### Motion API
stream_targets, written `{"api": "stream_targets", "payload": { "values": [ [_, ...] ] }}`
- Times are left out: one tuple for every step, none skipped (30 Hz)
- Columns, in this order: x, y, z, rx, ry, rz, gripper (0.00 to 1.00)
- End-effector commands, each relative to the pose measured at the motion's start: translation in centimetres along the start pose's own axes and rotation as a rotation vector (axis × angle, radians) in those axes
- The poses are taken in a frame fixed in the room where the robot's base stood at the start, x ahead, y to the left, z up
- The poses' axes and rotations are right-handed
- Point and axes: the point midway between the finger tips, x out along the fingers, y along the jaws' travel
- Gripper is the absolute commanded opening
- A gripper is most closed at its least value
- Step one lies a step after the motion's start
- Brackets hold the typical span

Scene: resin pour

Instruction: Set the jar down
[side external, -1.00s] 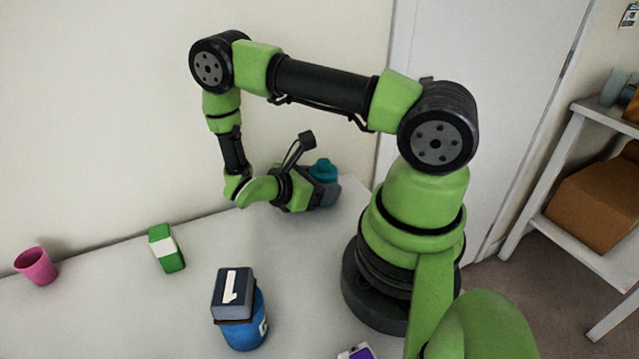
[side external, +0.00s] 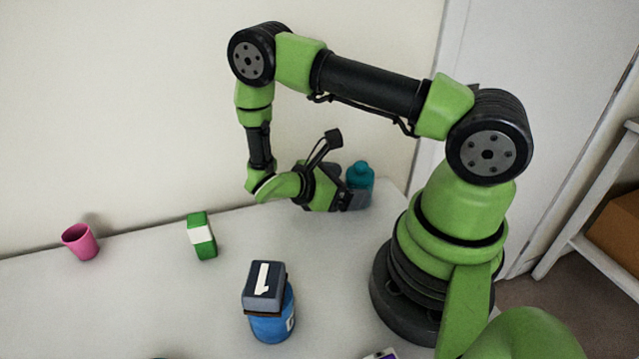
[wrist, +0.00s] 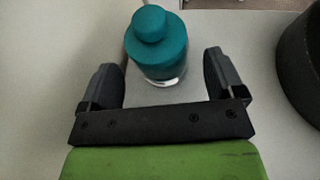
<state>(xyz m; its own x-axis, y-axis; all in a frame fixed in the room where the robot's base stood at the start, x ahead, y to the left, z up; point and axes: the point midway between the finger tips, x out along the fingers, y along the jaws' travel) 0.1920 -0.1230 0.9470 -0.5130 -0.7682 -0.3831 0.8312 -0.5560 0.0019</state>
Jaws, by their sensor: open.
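A teal bottle-like jar (side external: 360,178) with a rounded cap stands upright at the back of the table, by the wall. In the wrist view the jar (wrist: 157,45) shows between and just beyond the fingertips, with a clear lower edge on the table. My gripper (wrist: 168,78) is open, one finger on each side, with visible gaps to the jar. In the side view my gripper (side external: 350,200) reaches low over the table in front of the jar and hides part of its base.
A blue container (side external: 272,325) with a dark block marked 1 (side external: 264,282) on top stands at the front. A green and white box (side external: 202,236) and a pink cup (side external: 80,242) stand left. The table (side external: 150,295) between them is clear.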

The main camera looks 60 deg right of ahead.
Motion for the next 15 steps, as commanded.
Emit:
{"api": "stream_targets", "payload": {
  "values": [
    [-1.3,0.1,-0.1,0.003,0.003,0.008,0.88],
    [-2.0,0.1,0.0,0.005,0.002,0.009,0.88],
    [-3.0,0.1,-0.1,0.004,0.004,0.008,0.88],
    [-3.6,0.1,-0.1,0.003,0.005,0.007,0.88],
    [-4.3,0.1,-0.1,0.003,0.003,0.007,0.88],
    [-5.2,0.1,-0.1,0.003,0.003,0.008,0.88],
    [-5.7,0.1,-0.1,0.003,0.004,0.006,0.88],
    [-6.3,0.0,-0.1,0.003,0.004,0.005,0.88],
    [-6.9,0.1,-0.1,0.002,0.003,0.005,0.88],
    [-7.4,0.1,-0.1,0.002,0.002,0.005,0.88],
    [-7.8,0.1,-0.1,0.003,0.001,0.004,0.88],
    [-8.2,0.1,-0.1,0.001,0.001,0.004,0.88],
    [-8.5,0.0,0.0,0.002,0.001,0.002,0.88],
    [-8.7,0.0,0.0,0.001,0.001,0.002,0.88],
    [-8.9,0.0,0.0,0.0,0.001,0.001,0.88]
  ]
}}
